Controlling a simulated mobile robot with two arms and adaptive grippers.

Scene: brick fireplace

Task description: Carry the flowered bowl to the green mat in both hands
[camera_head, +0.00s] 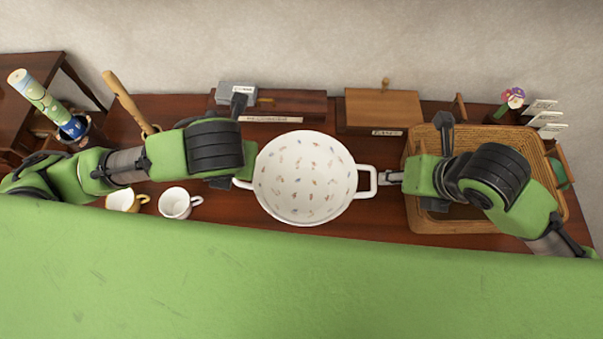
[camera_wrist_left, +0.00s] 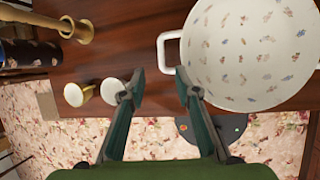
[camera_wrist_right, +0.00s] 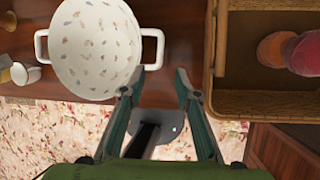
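The flowered bowl (camera_head: 304,178) is white with small coloured flowers inside and a loop handle on each side. It stands upright on the brown wooden surface. My left gripper (camera_wrist_left: 160,84) is open just short of the bowl's left handle (camera_wrist_left: 170,50). My right gripper (camera_wrist_right: 159,77) is open just short of the right handle (camera_wrist_right: 154,46), with its fingers apart. Neither gripper is shut on a handle. In the head view, my left arm hides part of the left handle. I cannot make out the green mat in any view.
A wicker tray (camera_head: 480,226) stands to the right under my right arm, holding round orange and pink things (camera_wrist_right: 280,50). A white cup (camera_head: 174,203) and a yellow-and-white cup (camera_head: 122,201) stand at left. Wooden boxes (camera_head: 383,105) line the back.

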